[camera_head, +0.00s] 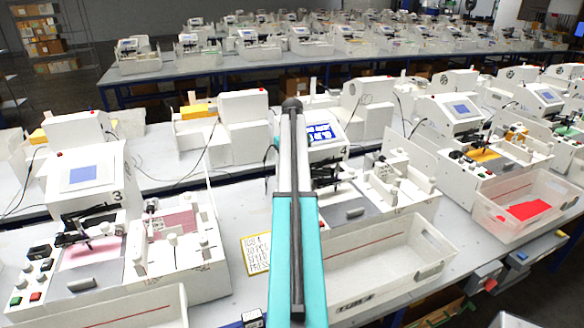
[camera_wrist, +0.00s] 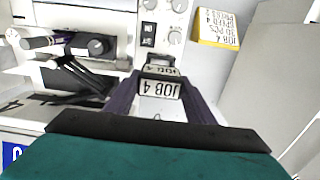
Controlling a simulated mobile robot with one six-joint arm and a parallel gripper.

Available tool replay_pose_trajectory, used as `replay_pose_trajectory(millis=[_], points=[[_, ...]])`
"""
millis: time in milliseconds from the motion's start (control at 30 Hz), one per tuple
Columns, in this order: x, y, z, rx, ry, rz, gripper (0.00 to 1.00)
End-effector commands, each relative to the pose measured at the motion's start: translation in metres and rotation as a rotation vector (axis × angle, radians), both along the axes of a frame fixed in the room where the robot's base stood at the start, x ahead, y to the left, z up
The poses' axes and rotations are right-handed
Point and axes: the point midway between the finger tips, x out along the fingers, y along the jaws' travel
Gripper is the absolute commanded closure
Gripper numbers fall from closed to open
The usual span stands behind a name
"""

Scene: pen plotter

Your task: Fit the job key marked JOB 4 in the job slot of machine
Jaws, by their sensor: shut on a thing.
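In the wrist view the job key (camera_wrist: 160,88) is a small piece with a white label reading JOB 4, upside down. My gripper (camera_wrist: 160,92) is shut on it, one dark finger on each side. A second JOB 4 label (camera_wrist: 160,70) shows just beyond; I cannot tell whether it belongs to the same key. The machine's white body (camera_wrist: 105,20) lies ahead, close to the key. The job slot is not clearly visible, and I cannot tell whether the key touches it. In the head view, machine 4 (camera_head: 335,150) stands partly behind my arm; my gripper and the key are hidden there.
A yellow-edged job card (camera_head: 256,253) lies on the table left of my arm; it also shows in the wrist view (camera_wrist: 217,25). Knobs (camera_wrist: 175,38) and a black switch (camera_wrist: 147,42) sit near the key. A white bin (camera_head: 395,265) stands before machine 4; machine 3 (camera_head: 90,185) is left.

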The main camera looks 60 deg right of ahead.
Motion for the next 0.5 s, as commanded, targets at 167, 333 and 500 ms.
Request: replay_pose_trajectory(millis=[167, 333, 500], points=[[0.0, 0.0, -0.011, 0.0, 0.0, 0.001, 0.72], [0.001, 0.0, -0.015, 0.0, 0.0, 0.001, 0.72], [0.001, 0.0, -0.016, 0.0, 0.0, 0.001, 0.72]])
